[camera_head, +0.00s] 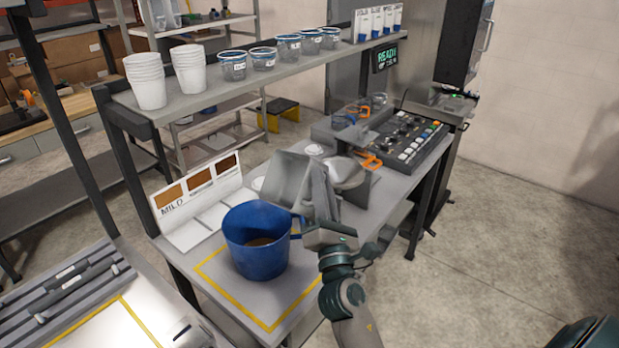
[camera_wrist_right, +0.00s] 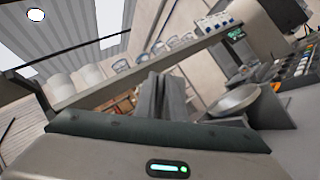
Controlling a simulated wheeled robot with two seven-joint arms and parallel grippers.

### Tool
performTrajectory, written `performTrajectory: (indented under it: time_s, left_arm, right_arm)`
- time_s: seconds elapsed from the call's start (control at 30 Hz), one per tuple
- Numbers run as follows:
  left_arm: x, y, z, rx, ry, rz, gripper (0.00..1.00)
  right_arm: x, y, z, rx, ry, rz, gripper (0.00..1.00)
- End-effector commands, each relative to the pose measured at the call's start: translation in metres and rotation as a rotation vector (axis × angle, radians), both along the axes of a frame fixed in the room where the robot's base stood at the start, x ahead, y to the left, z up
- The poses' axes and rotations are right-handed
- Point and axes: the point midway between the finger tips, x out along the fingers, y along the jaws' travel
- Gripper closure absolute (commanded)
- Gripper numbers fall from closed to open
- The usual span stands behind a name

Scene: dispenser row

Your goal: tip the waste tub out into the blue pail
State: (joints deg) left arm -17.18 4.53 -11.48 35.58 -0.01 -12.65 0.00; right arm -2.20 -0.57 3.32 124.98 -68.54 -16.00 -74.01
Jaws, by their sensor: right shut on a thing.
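The blue pail (camera_head: 243,252) stands upright on the bench inside a yellow outline, with some brownish matter visible low inside it. A grey, box-like waste tub (camera_head: 287,178) is tilted in the air just behind and to the right of the pail's rim. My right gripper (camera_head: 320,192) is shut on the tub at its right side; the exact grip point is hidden. In the right wrist view the gripper's grey fingers (camera_wrist_right: 162,97) point up, and the tub is hard to make out. My left gripper is not in view.
A colour chart board (camera_head: 199,200) stands left of the pail. A round metal pan (camera_head: 345,172) and a control panel (camera_head: 408,136) are behind and right of the tub. A shelf (camera_head: 215,97) with white cups (camera_head: 146,82) and clear lidded tubs runs above.

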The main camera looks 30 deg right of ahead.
Motion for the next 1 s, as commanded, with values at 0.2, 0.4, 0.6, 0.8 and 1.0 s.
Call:
performTrajectory:
  time_s: [0.2,0.4,0.6,0.8,1.0]
  left_arm:
    - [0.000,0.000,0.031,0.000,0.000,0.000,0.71]
    - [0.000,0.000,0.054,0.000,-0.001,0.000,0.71]
    - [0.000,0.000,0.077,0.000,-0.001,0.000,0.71]
    - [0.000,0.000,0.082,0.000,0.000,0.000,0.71]
    - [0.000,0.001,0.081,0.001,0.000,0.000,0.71]
  right_arm:
    - [0.002,-0.022,-0.004,0.252,0.019,-0.001,1.00]
    - [0.003,-0.034,-0.014,0.445,0.033,0.000,1.00]
    - [0.003,-0.039,-0.024,0.602,0.045,-0.001,1.00]
    - [0.003,-0.044,-0.037,0.748,0.054,0.000,1.00]
    - [0.004,-0.047,-0.044,0.845,0.060,0.001,1.00]
